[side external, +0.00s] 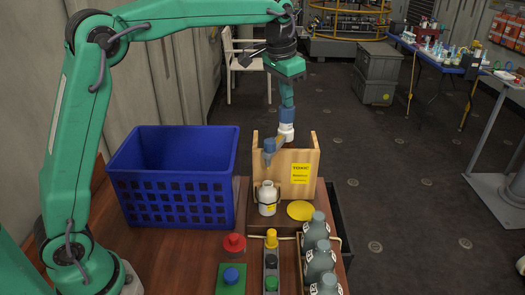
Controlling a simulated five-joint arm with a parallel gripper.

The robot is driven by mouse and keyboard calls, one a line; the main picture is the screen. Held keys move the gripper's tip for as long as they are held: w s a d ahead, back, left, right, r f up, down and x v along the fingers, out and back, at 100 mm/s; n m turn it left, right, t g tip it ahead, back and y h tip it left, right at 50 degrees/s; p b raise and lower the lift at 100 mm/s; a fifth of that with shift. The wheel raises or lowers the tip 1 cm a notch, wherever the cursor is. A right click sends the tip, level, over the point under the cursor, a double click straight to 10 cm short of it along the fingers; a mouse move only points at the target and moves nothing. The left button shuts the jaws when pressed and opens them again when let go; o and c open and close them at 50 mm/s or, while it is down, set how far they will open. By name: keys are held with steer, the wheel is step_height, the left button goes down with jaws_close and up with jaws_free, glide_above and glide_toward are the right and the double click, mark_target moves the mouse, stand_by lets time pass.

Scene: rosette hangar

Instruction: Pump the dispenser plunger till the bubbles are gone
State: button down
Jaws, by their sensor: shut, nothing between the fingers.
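My gripper (268,163) is shut and empty. It points down above the bottle, with a small visible gap between its tip and the bottle's top. In this view it overlaps the left part of the wooden box (300,190), which bears a yellow TOXIC label.
A blue crate (180,200) stands left of the bottle. A yellow disc (300,210) lies to its right. Several grey bottles (316,232) stand in a rack at front right. Red (234,242) and blue (232,275) knobs and a grey button box (271,262) are in front.

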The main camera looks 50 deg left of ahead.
step_height(320, 180, up, 7)
stand_by(1.7)
stand_by(1.0)
